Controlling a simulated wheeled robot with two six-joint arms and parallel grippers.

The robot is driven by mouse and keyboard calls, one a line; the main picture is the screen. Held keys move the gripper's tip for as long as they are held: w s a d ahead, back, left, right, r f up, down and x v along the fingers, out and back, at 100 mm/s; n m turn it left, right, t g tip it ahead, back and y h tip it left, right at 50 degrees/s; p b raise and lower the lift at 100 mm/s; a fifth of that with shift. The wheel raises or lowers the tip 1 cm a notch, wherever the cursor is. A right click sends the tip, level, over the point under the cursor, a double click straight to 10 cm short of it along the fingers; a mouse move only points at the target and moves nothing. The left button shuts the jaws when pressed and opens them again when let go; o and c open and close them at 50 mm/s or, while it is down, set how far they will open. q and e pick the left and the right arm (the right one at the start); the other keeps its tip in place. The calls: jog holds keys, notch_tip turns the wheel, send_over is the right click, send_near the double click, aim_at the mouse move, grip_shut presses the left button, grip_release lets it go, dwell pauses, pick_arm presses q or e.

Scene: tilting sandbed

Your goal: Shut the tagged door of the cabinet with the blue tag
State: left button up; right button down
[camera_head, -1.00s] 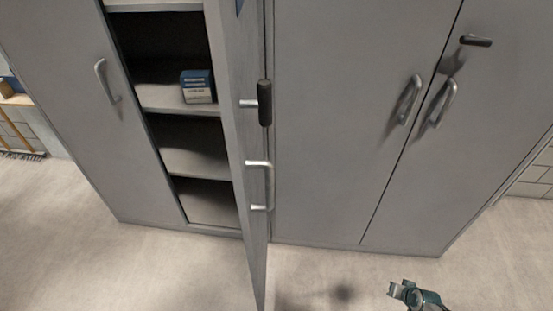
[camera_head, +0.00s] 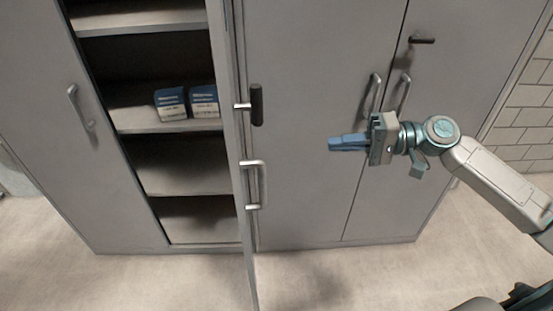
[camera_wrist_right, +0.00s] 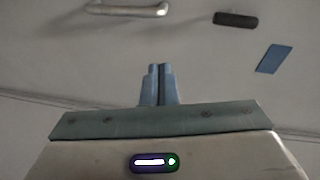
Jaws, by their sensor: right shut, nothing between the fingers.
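The cabinet's grey door (camera_head: 229,70) stands open and shows almost edge-on in the head view. It carries a silver bar handle (camera_head: 264,170) and a black handle (camera_head: 257,103) on its outer face. In the right wrist view, a grey face shows a silver handle (camera_wrist_right: 127,8), a black handle (camera_wrist_right: 236,19) and a blue tag (camera_wrist_right: 273,58). My right gripper (camera_head: 332,144) is shut and empty, to the right of the open door and apart from its handles. Its closed fingers (camera_wrist_right: 160,85) also show in the wrist view. My left gripper is out of view.
Left of the door, the open cabinet shows shelves (camera_head: 165,120) with two blue-and-white boxes (camera_head: 188,102). Closed doors with silver handles (camera_head: 374,92) stand behind my right gripper. A closed door (camera_head: 50,120) stands at the left. The floor (camera_head: 345,275) in front looks clear.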

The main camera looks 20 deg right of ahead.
pick_arm(q)
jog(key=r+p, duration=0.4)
jog(key=p, duration=0.1)
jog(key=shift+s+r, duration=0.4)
pick_arm(e)
jog(key=s+a+x, duration=0.1)
jog(key=s+x, duration=0.1)
jog(key=x, duration=1)
jog(key=shift+a+f, duration=0.2)
jog(key=shift+f, duration=0.15)
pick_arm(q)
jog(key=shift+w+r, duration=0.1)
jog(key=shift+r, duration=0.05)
pick_arm(e)
jog(key=shift+s, duration=0.15)
